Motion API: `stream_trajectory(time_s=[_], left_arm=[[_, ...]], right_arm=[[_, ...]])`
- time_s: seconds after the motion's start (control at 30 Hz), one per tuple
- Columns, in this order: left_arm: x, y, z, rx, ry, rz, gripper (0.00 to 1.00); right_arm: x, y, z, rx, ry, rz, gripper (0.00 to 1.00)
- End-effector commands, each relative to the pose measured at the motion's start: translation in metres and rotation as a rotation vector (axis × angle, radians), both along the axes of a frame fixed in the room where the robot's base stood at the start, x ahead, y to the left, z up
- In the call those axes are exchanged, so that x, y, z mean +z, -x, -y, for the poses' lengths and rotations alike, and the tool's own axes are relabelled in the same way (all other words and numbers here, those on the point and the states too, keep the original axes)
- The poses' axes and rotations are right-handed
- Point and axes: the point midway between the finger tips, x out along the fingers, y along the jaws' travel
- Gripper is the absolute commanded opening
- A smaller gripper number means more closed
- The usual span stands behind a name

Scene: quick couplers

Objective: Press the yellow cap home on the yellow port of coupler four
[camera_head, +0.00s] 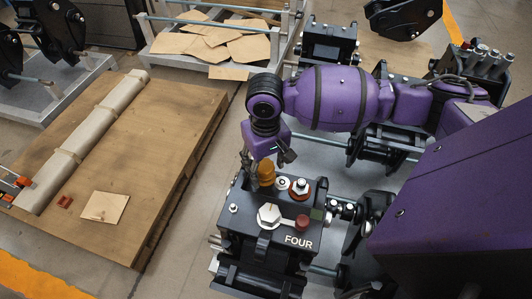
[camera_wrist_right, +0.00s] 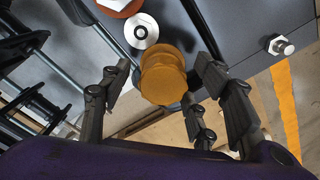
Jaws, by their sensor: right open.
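Coupler four (camera_head: 262,243) is a dark block marked FOUR at the lower middle of the head view. The yellow cap (camera_head: 266,172) is amber-coloured and stands at the back left of its top face. In the wrist view the cap (camera_wrist_right: 163,77) shows from above as a round knob and covers the yellow port. I cannot tell how far down it sits. My right gripper (camera_head: 264,165) is open over the cap. Its fingers (camera_wrist_right: 165,95) are spread to both sides of the cap, with gaps visible. My left gripper is not in view.
Other black couplers (camera_head: 327,45) stand behind. A wooden pallet (camera_head: 165,150) with a wrapped roll (camera_head: 95,135) lies to the left.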

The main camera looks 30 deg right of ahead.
Motion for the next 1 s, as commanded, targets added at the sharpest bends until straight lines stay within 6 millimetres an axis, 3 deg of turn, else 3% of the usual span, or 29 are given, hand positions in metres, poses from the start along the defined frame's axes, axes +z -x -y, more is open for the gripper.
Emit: stream_trajectory(time_s=[0.17,0.5,0.7,1.0], left_arm=[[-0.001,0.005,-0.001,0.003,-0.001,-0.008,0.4],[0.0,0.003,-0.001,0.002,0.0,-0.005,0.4],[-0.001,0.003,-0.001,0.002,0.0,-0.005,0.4],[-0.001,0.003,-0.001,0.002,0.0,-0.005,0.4]], right_arm=[[0.01,-0.001,0.0,0.001,-0.001,0.003,0.56],[0.078,-0.002,0.0,0.001,0.001,0.005,0.56],[0.109,-0.001,0.0,0.0,0.0,0.003,0.56],[0.121,0.0,-0.001,0.0,0.0,0.0,0.56]])
